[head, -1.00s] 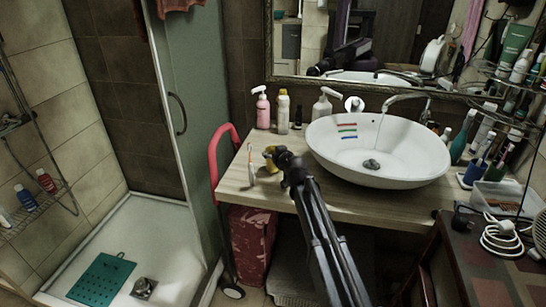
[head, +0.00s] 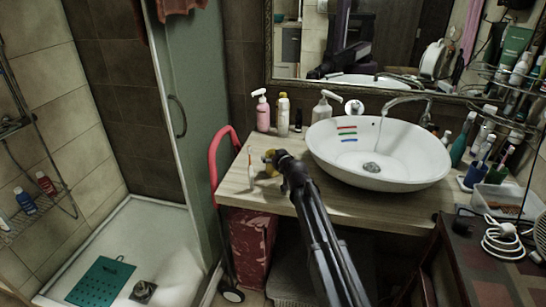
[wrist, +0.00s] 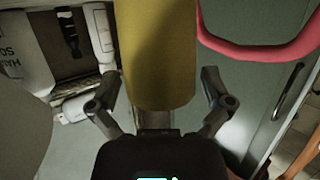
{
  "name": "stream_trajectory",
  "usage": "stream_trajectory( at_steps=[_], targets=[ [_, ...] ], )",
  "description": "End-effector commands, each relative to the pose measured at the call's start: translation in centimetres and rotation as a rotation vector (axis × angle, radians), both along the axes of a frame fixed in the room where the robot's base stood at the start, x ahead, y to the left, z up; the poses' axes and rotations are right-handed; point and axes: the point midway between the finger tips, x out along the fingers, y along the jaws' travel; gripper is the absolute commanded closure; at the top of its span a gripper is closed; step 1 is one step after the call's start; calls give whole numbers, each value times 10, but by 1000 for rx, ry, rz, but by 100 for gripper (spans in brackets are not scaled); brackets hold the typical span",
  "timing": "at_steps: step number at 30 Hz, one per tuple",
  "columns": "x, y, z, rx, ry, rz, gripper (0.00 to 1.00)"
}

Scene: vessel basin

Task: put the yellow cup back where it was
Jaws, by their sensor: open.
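The yellow cup (head: 269,157) is on the left part of the wooden counter, mostly hidden behind my gripper in the head view. In the wrist view the yellow cup (wrist: 158,45) fills the upper middle, between the two spread fingers. My gripper (wrist: 160,88) is open, with one finger on each side of the cup and visible gaps between them. In the head view my gripper (head: 278,158) is beside the cup, reaching in from the lower right. The cup's base and its contact with the counter are hidden.
A thin upright white and orange item (head: 251,170) stands left of the cup. A pink pump bottle (head: 262,112) and other bottles stand behind. The white basin (head: 400,180) takes up the right. A red handle frame (head: 213,160) stands close by the counter's left edge.

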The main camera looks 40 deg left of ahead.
Motion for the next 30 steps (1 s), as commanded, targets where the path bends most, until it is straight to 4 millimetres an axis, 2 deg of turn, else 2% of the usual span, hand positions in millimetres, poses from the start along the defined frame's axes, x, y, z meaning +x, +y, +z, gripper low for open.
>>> stream_trajectory(
  at_steps=[6,8,14,24,30],
  targets=[
    [0,0,5,0,0,0,0],
    [-3,-6,6,0,0,0,0],
    [-13,-29,14,0,1,0,0],
    [-34,-79,31,0,0,-1,0],
    [-42,-98,37,0,1,1,0]
  ],
)
